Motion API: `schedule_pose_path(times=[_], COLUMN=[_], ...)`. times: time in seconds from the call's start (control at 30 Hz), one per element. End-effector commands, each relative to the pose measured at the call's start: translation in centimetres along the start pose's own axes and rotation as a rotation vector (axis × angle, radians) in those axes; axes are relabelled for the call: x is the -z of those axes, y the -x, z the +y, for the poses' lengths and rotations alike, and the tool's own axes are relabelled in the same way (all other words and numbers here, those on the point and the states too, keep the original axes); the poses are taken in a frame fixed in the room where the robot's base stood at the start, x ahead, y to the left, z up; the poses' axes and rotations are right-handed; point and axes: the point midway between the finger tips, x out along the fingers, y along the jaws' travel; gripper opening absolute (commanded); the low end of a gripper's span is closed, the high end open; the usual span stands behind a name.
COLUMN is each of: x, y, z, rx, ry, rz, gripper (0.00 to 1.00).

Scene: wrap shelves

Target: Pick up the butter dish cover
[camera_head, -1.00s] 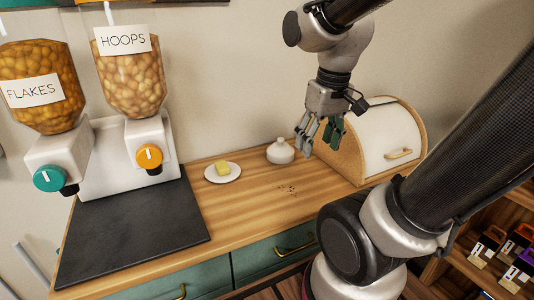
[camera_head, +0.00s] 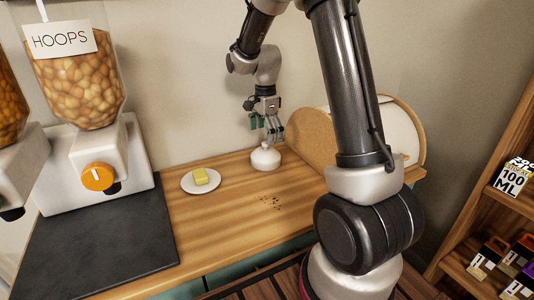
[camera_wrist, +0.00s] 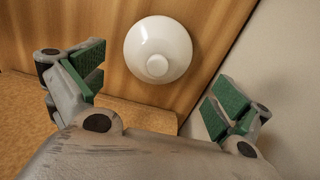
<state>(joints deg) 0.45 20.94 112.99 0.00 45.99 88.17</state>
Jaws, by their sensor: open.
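The butter dish cover (camera_head: 265,159) is a small white dome with a knob, standing on the wooden counter near the wall. In the wrist view the cover (camera_wrist: 158,50) is seen from above, its knob toward my gripper, ahead of and between the two fingers. My gripper (camera_head: 266,124) is just above the cover in the head view, pointing down. In the wrist view its green-padded fingers (camera_wrist: 160,82) are wide apart with nothing between them. A yellow butter block (camera_head: 200,176) sits on a white plate (camera_head: 214,186) left of the cover.
A bread box (camera_head: 314,134) with a wooden side stands close right of the cover. Shelves (camera_head: 468,245) stand at right.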

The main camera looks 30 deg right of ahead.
Motion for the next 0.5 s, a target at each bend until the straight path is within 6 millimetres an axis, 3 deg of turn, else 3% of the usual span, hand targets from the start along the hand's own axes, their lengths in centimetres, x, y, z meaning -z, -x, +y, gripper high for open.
schedule_pose_path(times=[0.5], x=[-0.1], y=[-6.6], z=[0.4], rx=[-0.004], ry=[-0.029], rz=[0.000], gripper=[1.00])
